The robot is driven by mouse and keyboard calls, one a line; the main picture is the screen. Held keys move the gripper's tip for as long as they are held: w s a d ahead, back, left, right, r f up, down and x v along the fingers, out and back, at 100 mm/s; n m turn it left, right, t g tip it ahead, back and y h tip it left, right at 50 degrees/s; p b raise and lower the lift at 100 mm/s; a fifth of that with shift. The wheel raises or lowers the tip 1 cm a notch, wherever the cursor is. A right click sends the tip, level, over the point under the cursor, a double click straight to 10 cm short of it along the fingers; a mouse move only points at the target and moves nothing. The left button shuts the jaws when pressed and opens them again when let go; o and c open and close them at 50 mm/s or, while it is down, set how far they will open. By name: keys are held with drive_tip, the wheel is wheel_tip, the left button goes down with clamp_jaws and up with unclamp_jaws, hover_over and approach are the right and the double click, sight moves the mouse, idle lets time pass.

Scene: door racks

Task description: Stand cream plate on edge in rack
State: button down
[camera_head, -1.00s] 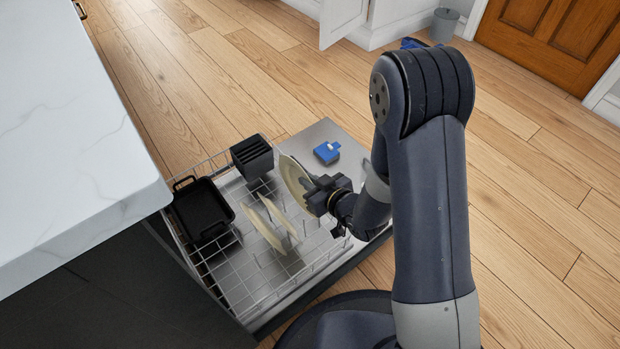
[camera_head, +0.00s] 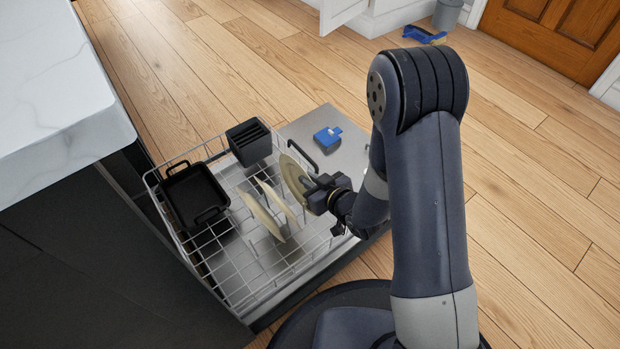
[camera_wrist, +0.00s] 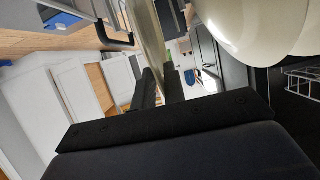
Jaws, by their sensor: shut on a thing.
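My gripper (camera_head: 318,194) is shut on the cream plate (camera_head: 294,175), gripping it at its right side. The plate is upright on edge, over the right part of the dishwasher rack (camera_head: 243,287). Whether its lower edge touches the rack wires cannot be told. In the wrist view the plate (camera_wrist: 147,35) runs edge-on up from between the fingers (camera_wrist: 158,88). Two other cream plates stand on edge in the rack just left of the held one, a left plate (camera_head: 262,213) and a right plate (camera_head: 277,198). They show large and pale in the wrist view (camera_wrist: 258,25).
A black pan (camera_head: 194,193) lies at the rack's left. A black slotted holder (camera_head: 249,142) stands at its back. A blue item (camera_head: 327,137) lies on the open door's metal surface (camera_head: 347,158). A white counter (camera_head: 55,90) is at left. The rack's front is empty.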

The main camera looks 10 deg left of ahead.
drive_tip(key=c, duration=1.4)
unclamp_jaws()
drive_tip(key=shift+r, duration=0.1)
wheel_tip(320, 180, up, 12)
drive_tip(key=p, duration=0.8)
drive_tip(key=shift+f, duration=0.2)
wheel_tip(320, 180, down, 11)
drive_tip(key=b, duration=0.7)
drive_tip(key=shift+r, duration=0.1)
drive_tip(key=shift+r, duration=0.1)
